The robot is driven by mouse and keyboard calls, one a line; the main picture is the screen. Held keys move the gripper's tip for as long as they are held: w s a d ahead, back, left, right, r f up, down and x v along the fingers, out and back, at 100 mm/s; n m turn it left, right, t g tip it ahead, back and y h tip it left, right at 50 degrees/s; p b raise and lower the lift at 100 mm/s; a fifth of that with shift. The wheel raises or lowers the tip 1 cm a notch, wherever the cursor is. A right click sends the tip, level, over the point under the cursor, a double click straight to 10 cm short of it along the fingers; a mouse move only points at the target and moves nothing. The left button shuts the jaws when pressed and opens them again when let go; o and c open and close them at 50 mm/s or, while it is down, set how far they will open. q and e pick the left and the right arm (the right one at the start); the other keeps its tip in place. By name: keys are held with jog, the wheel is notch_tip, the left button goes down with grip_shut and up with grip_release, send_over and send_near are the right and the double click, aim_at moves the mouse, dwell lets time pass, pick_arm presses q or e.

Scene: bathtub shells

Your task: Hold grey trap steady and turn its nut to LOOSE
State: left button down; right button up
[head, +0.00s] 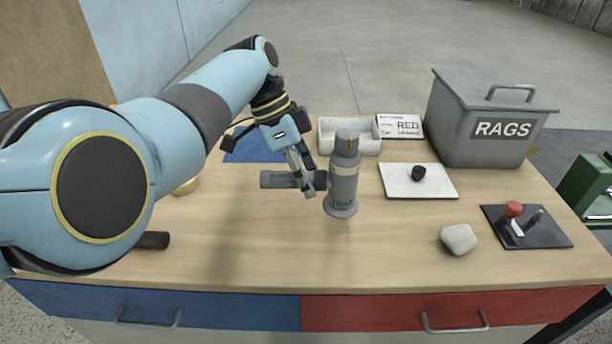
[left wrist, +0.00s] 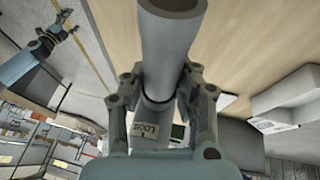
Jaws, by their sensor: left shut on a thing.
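The grey trap (head: 342,190) stands upright near the middle of the table, with lettering low on its body. Its grey side pipe (head: 274,180) points left. The nut (head: 347,143) at its top carries a dark orange mark. My left gripper (head: 306,187) is at the side pipe, just left of the body, and is shut on it. In the left wrist view, the left gripper's fingers (left wrist: 166,92) sit on both sides of a grey pipe (left wrist: 168,48). A label (left wrist: 145,129) there seems to read "LOOSE", partly hidden. My right gripper (left wrist: 64,17) shows small in that view; its jaws are unclear.
Behind the trap are a blue mat (head: 250,145), a white tray (head: 366,146) and a card reading RED (head: 400,126). To the right are a white plate (head: 440,187) with a black knob, a RAGS bin (head: 470,148), a whitish lump (head: 458,240) and a red-knobbed lever (head: 513,210). The front middle is clear.

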pick_arm(q)
jog(key=shift+f+b, duration=1.6)
jog(key=shift+f, duration=0.75)
pick_arm(e)
jog(key=f, duration=0.3)
jog(key=shift+d+f, duration=0.2)
jog(key=shift+f, duration=0.1)
pick_arm(q)
jog(key=shift+f, duration=0.35)
pick_arm(e)
jog(key=shift+s+a+f, duration=0.1)
jog(key=shift+a+f, duration=0.05)
jog(key=shift+f, duration=0.1)
jog(key=shift+c, duration=0.4)
